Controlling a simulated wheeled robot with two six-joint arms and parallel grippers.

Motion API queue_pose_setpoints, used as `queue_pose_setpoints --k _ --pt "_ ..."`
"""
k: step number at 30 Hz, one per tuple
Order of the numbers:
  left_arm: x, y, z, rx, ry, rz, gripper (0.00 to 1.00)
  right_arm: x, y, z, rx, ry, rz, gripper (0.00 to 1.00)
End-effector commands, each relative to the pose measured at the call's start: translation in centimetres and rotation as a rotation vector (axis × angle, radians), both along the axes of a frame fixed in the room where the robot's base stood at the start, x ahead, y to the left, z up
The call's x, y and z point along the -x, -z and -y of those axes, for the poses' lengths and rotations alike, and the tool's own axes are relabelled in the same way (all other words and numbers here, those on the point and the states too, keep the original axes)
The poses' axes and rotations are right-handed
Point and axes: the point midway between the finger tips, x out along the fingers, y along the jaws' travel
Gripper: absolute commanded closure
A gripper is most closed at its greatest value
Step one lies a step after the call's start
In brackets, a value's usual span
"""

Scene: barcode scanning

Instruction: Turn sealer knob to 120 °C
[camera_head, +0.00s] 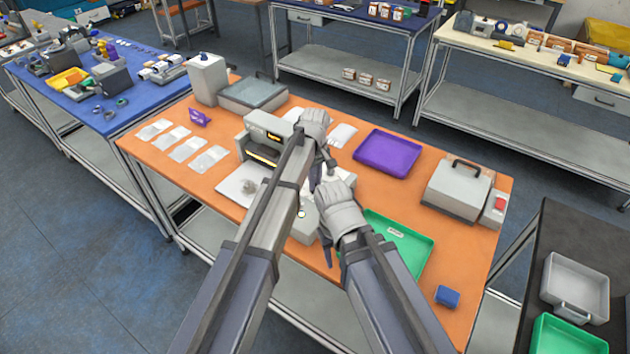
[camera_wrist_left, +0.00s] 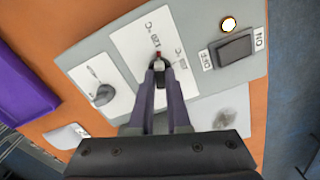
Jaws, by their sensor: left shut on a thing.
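The grey sealer (camera_head: 268,128) stands on the orange table, with an orange-lit display. Its control panel (camera_wrist_left: 205,85) fills the left wrist view. My left gripper (camera_head: 326,160) points down at the panel; in the left wrist view its fingers (camera_wrist_left: 159,72) are shut around the dark sealer knob (camera_wrist_left: 161,82). The knob's red mark lies close to the printed 120 °C label; the fingers hide much of the knob. A second dark knob (camera_wrist_left: 104,95) is free beside it. My right gripper (camera_head: 326,250) hangs near the table's front edge; its finger opening is unclear.
The panel has an ON/OFF switch (camera_wrist_left: 235,48) and a lit lamp (camera_wrist_left: 228,24). A purple tray (camera_head: 388,152) and a green tray (camera_head: 405,238) lie to the right, with a grey device (camera_head: 457,190) beyond. Clear bags (camera_head: 190,150) lie at the left.

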Motion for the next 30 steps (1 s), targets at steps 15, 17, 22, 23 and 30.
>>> queue_pose_setpoints --k 15,17,22,23,30 --pt "0.0 0.0 0.0 0.001 -0.001 -0.001 0.57 0.0 0.0 0.0 0.0 0.0 0.0 0.5" --pt "0.0 0.0 0.0 0.001 -0.001 -0.001 0.55 0.0 0.0 0.0 0.0 0.0 0.0 0.5" --pt "0.0 0.0 0.0 0.0 0.0 0.0 0.55 0.0 0.0 0.0 0.0 0.0 0.0 0.5" --pt "0.0 0.0 0.0 0.0 0.0 0.0 0.55 0.0 0.0 0.0 0.0 0.0 0.0 0.5" --pt "0.0 -1.0 0.0 0.0 0.0 0.0 0.55 0.0 -1.0 0.0 0.0 0.0 0.0 0.5"
